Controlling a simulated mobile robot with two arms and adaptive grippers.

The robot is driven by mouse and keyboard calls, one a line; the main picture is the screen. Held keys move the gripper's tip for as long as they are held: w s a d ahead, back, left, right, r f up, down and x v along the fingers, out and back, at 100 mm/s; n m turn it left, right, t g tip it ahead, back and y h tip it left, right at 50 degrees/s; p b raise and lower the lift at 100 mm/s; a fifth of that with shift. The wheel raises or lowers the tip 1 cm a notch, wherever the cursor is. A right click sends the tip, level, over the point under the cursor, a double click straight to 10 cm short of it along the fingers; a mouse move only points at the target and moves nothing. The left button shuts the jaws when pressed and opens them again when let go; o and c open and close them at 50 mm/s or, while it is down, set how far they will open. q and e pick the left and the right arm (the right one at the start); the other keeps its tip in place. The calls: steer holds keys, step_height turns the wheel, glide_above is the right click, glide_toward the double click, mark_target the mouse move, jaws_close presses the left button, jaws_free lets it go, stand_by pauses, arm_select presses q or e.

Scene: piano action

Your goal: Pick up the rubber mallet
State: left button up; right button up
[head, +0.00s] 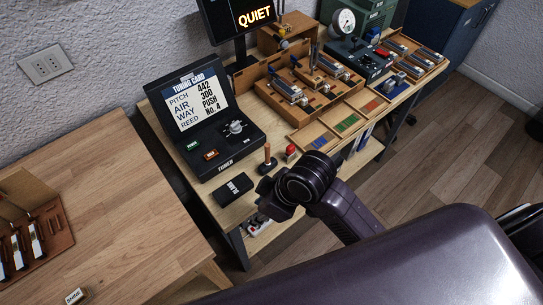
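What looks like the rubber mallet (267,158) stands on the front part of the wooden bench in the head view, its brown handle up and its dark head down on the bench top. My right gripper (268,200) is just in front of it, at the bench's front edge, apart from the handle in the picture. Its dark fingers point left, and the wrist partly covers them, so their opening is unclear. Nothing can be made out between them. My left gripper is not in view.
A black labelled box (233,188) lies left of the mallet, and a small red-topped piece (290,151) stands to its right. Behind is the black tuning card console (205,125). Wooden trays (345,120) fill the bench's right side. Another wooden table (110,190) is at left.

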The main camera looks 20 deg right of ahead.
mark_target(268, 150)
steer(key=w+a+n, duration=0.1)
steer(key=w+a+r+n, duration=0.1)
steer(key=w+n, duration=0.1)
steer(key=shift+w+a+r+g, duration=0.1)
steer(key=shift+a+g, duration=0.1)
steer(key=shift+g, duration=0.1)
steer(key=w+n, duration=0.1)
steer(key=w+r+n, duration=0.1)
steer(key=w+r+n+g, duration=0.1)
steer(key=n, duration=0.1)
steer(key=shift+w+d+r+h, duration=0.1)
steer(key=shift+w+d+h, duration=0.2)
steer(key=w+d+r+n+h, duration=0.1)
steer(key=w+d+r, duration=0.1)
steer(key=d, duration=0.1)
steer(key=w+d+r+n+g+h, duration=0.1)
steer(key=w+d+r, duration=0.1)
steer(key=r, duration=0.1)
steer(key=w+d+r+n+h, duration=0.1)
steer(key=w+d+r+n, duration=0.1)
steer(key=w+d+r, duration=0.1)
steer(key=shift+d, duration=0.35)
steer(key=shift+d+f, duration=0.1)
steer(key=shift+d, duration=0.05)
step_height(268, 150, down, 7)
steer(key=p, duration=0.2)
steer(key=shift+w+p, duration=0.15)
steer(key=shift+p, duration=0.15)
steer(key=shift+f, duration=0.25)
jaws_close()
